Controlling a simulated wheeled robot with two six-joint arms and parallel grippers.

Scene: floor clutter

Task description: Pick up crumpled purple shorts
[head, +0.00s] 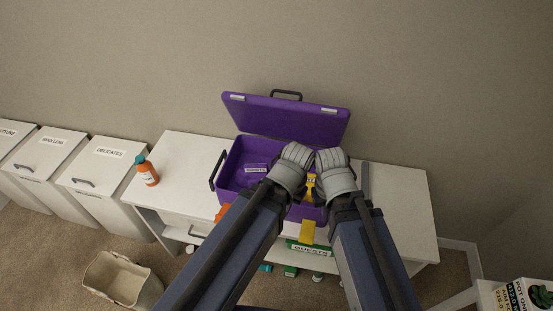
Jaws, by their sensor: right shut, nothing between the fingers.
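I cannot make out crumpled purple shorts for certain. An open purple case (229,180) stands on the white bench, its lid (280,118) tilted up at the back. Inside, at its left, is a purple patch with a small white label (256,170); I cannot tell whether it is cloth. My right gripper (328,155) is over the right part of the case, shut and empty. My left gripper (301,150) is beside it, close to or touching it; its fingertips are too unclear to tell open from shut. Both hide part of the case's inside.
A yellow object (311,187) shows between my grippers. An orange bottle (147,171) stands on the bench (402,205) at left. A beige basket (120,279) is on the floor. The bench's right end is mostly clear.

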